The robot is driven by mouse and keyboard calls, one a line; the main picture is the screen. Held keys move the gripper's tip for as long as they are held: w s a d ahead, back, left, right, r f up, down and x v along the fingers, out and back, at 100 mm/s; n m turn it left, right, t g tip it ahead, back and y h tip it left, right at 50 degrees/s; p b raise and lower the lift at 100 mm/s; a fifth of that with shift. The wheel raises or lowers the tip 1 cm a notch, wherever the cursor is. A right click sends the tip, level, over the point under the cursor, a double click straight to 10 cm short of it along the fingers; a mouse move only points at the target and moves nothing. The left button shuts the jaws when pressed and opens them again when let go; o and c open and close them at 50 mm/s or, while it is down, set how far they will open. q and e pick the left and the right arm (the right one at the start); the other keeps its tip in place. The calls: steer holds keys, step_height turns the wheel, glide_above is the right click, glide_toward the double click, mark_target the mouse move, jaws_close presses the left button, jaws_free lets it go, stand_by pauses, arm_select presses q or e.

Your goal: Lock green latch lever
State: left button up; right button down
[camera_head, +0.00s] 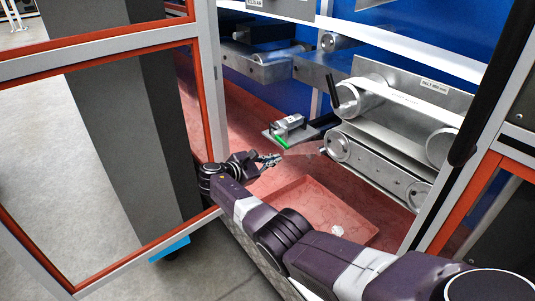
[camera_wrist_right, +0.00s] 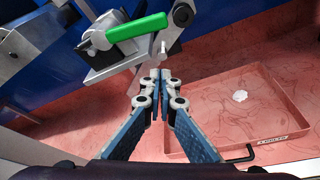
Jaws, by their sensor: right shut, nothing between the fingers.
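The green latch lever (camera_head: 281,142) sits on the side of a small silver latch block (camera_head: 289,124) inside the machine bay. In the right wrist view the lever (camera_wrist_right: 137,27) shows large at the top, lying nearly level and tilted up to the right. My right gripper (camera_head: 272,160) is just in front of and below the lever in the head view. In the right wrist view its fingertips (camera_wrist_right: 160,76) are together and empty, below the lever's right part and apart from it, as far as I can tell. My left gripper is not in view.
A conveyor unit with rollers (camera_head: 336,147) stands right of the latch. A red tray (camera_head: 315,210) with a white crumpled piece (camera_head: 338,230) lies on the red bay floor. An open orange-framed door (camera_head: 207,100) is at left. A black hex key (camera_wrist_right: 240,153) lies by the tray.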

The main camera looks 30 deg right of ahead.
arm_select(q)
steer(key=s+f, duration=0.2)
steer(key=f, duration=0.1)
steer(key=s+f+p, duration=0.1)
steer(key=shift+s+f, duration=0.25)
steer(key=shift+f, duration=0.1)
arm_select(e)
steer(key=w+v, duration=0.1)
steer(key=v, duration=0.8)
steer(key=shift+a+r, duration=0.25)
steer(key=shift+r, duration=0.2)
steer(key=shift+s+f, duration=0.1)
